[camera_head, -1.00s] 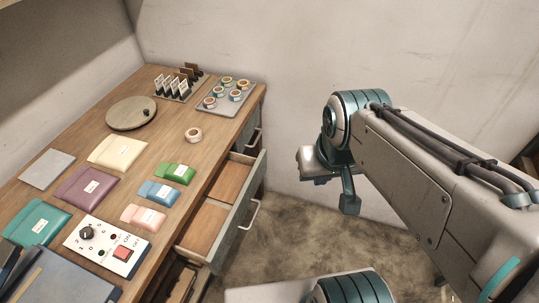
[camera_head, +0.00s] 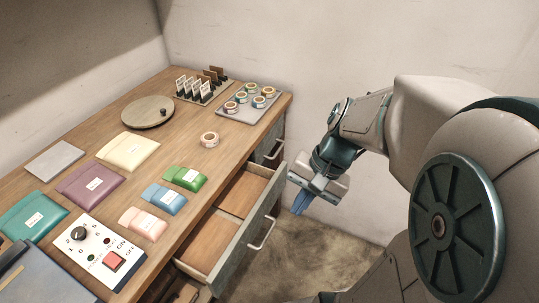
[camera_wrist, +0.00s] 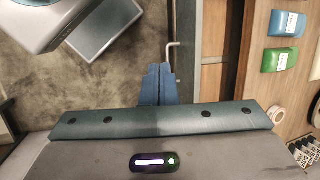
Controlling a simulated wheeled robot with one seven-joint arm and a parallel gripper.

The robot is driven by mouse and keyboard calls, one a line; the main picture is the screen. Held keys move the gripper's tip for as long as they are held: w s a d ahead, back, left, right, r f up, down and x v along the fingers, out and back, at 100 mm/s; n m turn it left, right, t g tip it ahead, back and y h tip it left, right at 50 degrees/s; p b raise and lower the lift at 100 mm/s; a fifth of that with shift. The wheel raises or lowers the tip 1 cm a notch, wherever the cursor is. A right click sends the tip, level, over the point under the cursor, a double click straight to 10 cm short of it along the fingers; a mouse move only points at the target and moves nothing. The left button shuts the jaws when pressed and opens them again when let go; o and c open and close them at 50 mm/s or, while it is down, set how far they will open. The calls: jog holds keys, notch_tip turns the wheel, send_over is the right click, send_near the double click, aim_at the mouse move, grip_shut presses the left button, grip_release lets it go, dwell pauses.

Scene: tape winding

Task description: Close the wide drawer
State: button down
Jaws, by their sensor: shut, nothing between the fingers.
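The wide drawer (camera_head: 248,244) is pulled out from the right side of the wooden desk. Its grey-green front carries a pale bar handle (camera_head: 264,234), and its divided wooden inside is empty where I can see it. My gripper (camera_head: 300,206) is outside the drawer front, to the right of the handle, with its blue fingers together and empty. In the wrist view the shut fingers (camera_wrist: 158,72) point toward the handle (camera_wrist: 172,52) and lie just left of the drawer front (camera_wrist: 186,45). I cannot tell whether they touch it.
The desk top (camera_head: 190,140) holds several coloured pouches, a control box (camera_head: 99,253), a round turntable (camera_head: 148,112), a tape roll (camera_head: 209,139) and a tray of tape rolls (camera_head: 251,104). Another handled drawer (camera_head: 272,150) is beyond the wide one. Floor beside the drawer front is clear.

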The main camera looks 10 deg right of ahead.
jog(key=w+d+f+m+y+b, duration=0.1)
jog(key=w+f+m+y+b, duration=0.15)
jog(key=f, duration=0.25)
jog(key=w+f+m+y+b, duration=0.2)
jog(key=f+m+y+b, duration=0.1)
jog(key=f+m+b, duration=0.15)
jog(key=m+t+y+b, duration=0.4)
jog(key=m+t+b, duration=0.7)
jog(key=m+t, duration=0.1)
send_near(279, 188)
jog(key=b+x, duration=0.1)
jog(key=x, duration=0.6)
jog(key=shift+d+f+b, duration=0.1)
jog(key=shift+b, duration=0.2)
